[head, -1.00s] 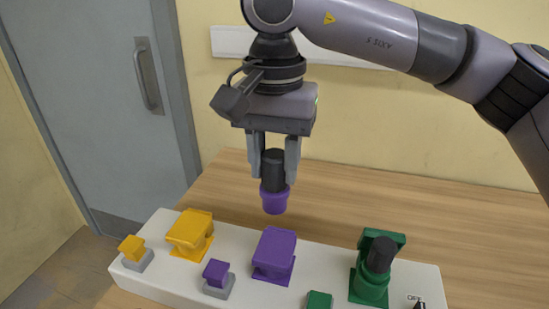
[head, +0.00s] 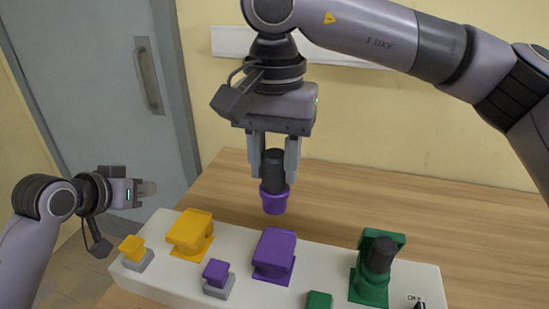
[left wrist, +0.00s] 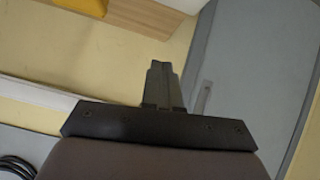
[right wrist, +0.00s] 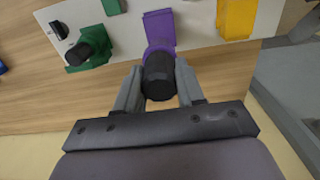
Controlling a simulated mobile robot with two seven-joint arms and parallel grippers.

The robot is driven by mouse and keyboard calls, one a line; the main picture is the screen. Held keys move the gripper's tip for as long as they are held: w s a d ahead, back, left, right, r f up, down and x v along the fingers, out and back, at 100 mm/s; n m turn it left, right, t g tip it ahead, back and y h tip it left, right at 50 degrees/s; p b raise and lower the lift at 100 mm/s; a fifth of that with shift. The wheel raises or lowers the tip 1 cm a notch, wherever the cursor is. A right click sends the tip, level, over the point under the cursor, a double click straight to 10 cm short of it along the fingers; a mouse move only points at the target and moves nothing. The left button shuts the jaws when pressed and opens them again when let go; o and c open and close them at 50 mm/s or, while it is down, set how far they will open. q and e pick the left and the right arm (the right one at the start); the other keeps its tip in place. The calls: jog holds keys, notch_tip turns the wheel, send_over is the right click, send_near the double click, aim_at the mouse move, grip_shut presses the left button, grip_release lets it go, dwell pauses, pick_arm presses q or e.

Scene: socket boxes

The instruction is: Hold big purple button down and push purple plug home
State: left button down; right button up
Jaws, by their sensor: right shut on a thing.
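My right gripper (head: 275,170) is shut on the dark handle of the purple plug (head: 275,200). It holds the plug upright in the air, above and behind the purple socket box (head: 274,254). The plug also shows between the fingers in the right wrist view (right wrist: 160,48). The purple button (head: 216,273) sits on a grey base on the white panel, left of the purple socket box, with nothing touching it. My left gripper (head: 148,188) is at the left, beyond the panel's left end. Its fingers (left wrist: 163,85) are together and empty.
The white panel (head: 185,290) stands on a wooden table (head: 340,190). It also carries a yellow socket box (head: 190,232), a yellow button (head: 132,247), a green socket box (head: 368,288) with a dark-handled plug (head: 381,254), a green button (head: 319,300) and a dark knob (head: 420,305).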

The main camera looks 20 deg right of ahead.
pick_arm(q)
jog(key=s+d+r+m, duration=0.1)
jog(key=d, duration=0.1)
jog(key=s+d+r+m+g, duration=0.1)
jog(key=d, duration=0.1)
jog(key=s+d+r+m+g+h, duration=0.1)
jog(key=d+m, duration=0.1)
jog(key=shift+s+d+r, duration=0.25)
jog(key=shift+s+r, duration=0.1)
jog(key=s+d+r+m+g+y, duration=0.2)
jog(key=s+m+g, duration=0.25)
jog(key=s, duration=0.25)
jog(key=s+d+r+m+g+y, duration=0.1)
jog(key=s+d+m+g+y, duration=0.15)
jog(key=s+m, duration=0.35)
jog(key=shift+n+h, duration=0.25)
jog(key=shift+n, duration=0.2)
jog(key=shift+s+a+f, duration=0.1)
jog(key=shift+s+f, duration=0.1)
jog(key=shift+f, duration=0.75)
jog(key=shift+s+d+f, duration=0.1)
jog(key=shift+s+f, duration=0.15)
jog(key=shift+f, duration=0.65)
jog(key=shift+s+a+f, duration=0.1)
jog(key=shift+s+f, duration=0.1)
jog(key=shift+f, duration=0.75)
jog(key=shift+f, duration=0.15)
